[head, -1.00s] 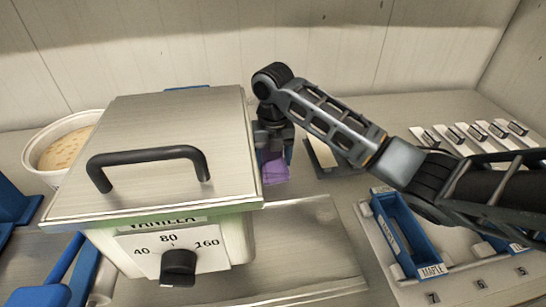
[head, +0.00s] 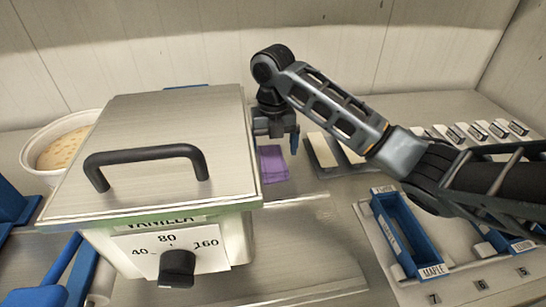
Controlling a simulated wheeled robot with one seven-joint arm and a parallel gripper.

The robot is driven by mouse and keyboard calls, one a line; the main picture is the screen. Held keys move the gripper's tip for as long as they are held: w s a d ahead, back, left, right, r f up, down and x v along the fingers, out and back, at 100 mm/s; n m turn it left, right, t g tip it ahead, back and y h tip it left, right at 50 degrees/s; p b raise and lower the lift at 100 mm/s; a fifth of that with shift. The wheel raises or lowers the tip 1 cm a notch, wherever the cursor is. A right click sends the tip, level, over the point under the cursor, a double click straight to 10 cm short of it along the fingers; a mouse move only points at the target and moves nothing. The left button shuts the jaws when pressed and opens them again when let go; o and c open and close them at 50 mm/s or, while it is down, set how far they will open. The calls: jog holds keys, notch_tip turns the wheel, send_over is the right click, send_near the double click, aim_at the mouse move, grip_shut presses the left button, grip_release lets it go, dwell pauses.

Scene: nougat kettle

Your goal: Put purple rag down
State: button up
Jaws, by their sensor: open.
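The purple rag (head: 273,164) lies on the steel counter just right of the kettle, its left part close to the kettle's lid edge in the picture. My gripper (head: 278,140) is above and behind the rag, pointing down, and its jaws are open. The gripper appears clear of the rag.
The kettle (head: 225,241) with its closed steel lid (head: 150,128) and black handle fills the left. A round white tub (head: 42,168) stands behind it at left. Blue trays (head: 407,232) sit at right, with white-topped blocks (head: 490,130) behind. Counter (head: 300,235) in front is clear.

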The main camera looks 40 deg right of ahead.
aim_at(273, 159)
notch_tip(273, 159, up, 9)
jog(key=shift+p, duration=0.45)
jog(key=shift+f, duration=0.1)
